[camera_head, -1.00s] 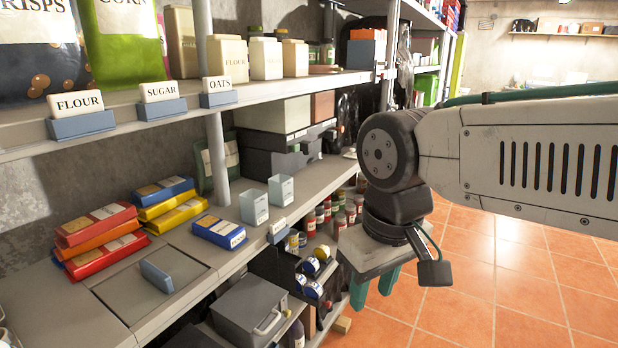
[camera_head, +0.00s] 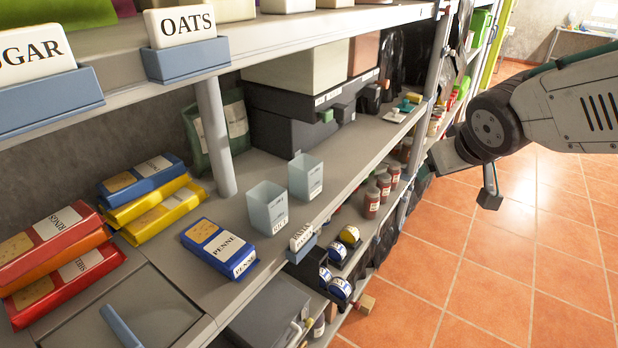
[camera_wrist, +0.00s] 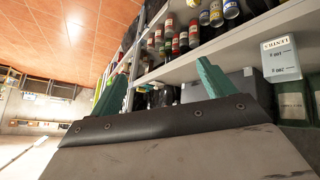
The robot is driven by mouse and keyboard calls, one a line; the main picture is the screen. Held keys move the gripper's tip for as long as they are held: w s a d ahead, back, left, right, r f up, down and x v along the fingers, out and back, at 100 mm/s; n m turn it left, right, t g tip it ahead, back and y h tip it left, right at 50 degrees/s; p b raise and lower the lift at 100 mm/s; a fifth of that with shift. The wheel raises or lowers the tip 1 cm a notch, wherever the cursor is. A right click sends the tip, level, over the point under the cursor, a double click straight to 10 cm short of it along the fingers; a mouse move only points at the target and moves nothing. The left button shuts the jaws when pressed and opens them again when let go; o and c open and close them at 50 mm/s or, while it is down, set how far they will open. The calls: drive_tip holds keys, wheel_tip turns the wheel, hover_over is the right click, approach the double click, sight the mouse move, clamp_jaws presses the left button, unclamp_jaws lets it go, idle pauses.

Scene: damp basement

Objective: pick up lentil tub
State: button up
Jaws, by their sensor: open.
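Two pale blue-grey tubs stand upright side by side on the middle shelf in the head view: a nearer tub (camera_head: 268,207) and a farther tub (camera_head: 306,176). Their labels are too small to read, so I cannot tell which one is the lentil tub. In the wrist view, which looks upside down, a blue-grey tub (camera_wrist: 282,66) shows at the right edge with a lentil-like label by it. My gripper (camera_wrist: 164,70) is open and empty, its green fingers spread.
A blue penne pack (camera_head: 219,247) lies left of the tubs, with a shelf tag (camera_head: 301,238) at the front edge. Red jars (camera_head: 372,200) and cans stand below. An upper shelf (camera_head: 300,30) overhangs. The tiled floor (camera_head: 480,260) is clear.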

drive_tip(key=w+a+f+n+t+y, duration=0.1)
drive_tip(key=w+a+n+t, duration=0.15)
drive_tip(key=w, duration=0.35)
drive_tip(key=n+g+y, duration=0.2)
drive_tip(key=n+y, duration=0.4)
drive_tip(key=y, duration=0.5)
approach(318, 166)
drive_tip(key=x, duration=0.6)
drive_tip(key=shift+a+f, duration=0.1)
drive_tip(key=shift+a, duration=0.05)
drive_tip(key=x, duration=0.7)
drive_tip(key=shift+a+f, duration=0.25)
drive_tip(key=shift+f, duration=0.1)
drive_tip(key=shift+t, duration=0.25)
drive_tip(key=c, duration=1.1)
